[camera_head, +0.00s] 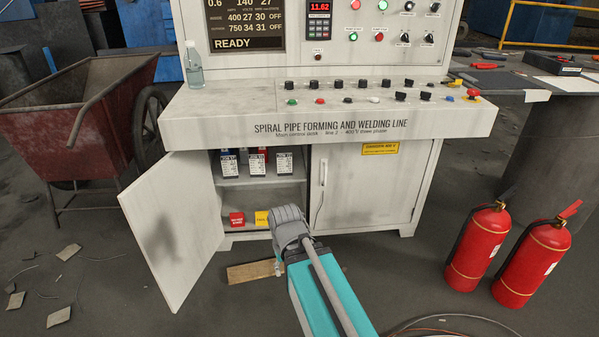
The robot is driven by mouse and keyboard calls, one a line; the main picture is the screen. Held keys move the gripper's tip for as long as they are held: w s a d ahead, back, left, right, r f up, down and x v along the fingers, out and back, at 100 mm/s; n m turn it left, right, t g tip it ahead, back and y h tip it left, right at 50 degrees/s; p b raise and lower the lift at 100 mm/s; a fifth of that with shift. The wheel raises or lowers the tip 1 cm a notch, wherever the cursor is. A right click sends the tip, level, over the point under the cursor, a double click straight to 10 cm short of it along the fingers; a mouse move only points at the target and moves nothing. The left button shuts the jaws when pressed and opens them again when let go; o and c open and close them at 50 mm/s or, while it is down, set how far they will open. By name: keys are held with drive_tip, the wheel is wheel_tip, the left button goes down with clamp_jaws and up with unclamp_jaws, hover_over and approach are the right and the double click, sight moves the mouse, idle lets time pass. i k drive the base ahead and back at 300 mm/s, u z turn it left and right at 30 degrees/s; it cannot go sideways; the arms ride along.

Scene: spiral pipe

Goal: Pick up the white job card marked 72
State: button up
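I cannot read a 72 on anything in view. A small plain white card (537,95) lies at the front left edge of the dark table on the right; no number is legible on it. My gripper is at the end of my teal and grey arm, low in front of the open cabinet under the control desk. The grey wrist (289,222) hides most of it, so its fingers and anything between them cannot be made out. It is far to the left of the white card and lower.
The cabinet door (172,230) stands open at left. Inside are several white-labelled boxes (257,163), a red block (236,218) and a yellow block (262,218). Two fire extinguishers (478,248) stand at right. A wooden board (248,272) lies on the floor. A wheelbarrow (80,110) is at left.

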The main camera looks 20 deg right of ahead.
sight(283, 160)
drive_tip(key=k, duration=0.3)
drive_tip(key=u, duration=0.15)
drive_tip(key=i, duration=1.4)
drive_tip(key=z, duration=0.05)
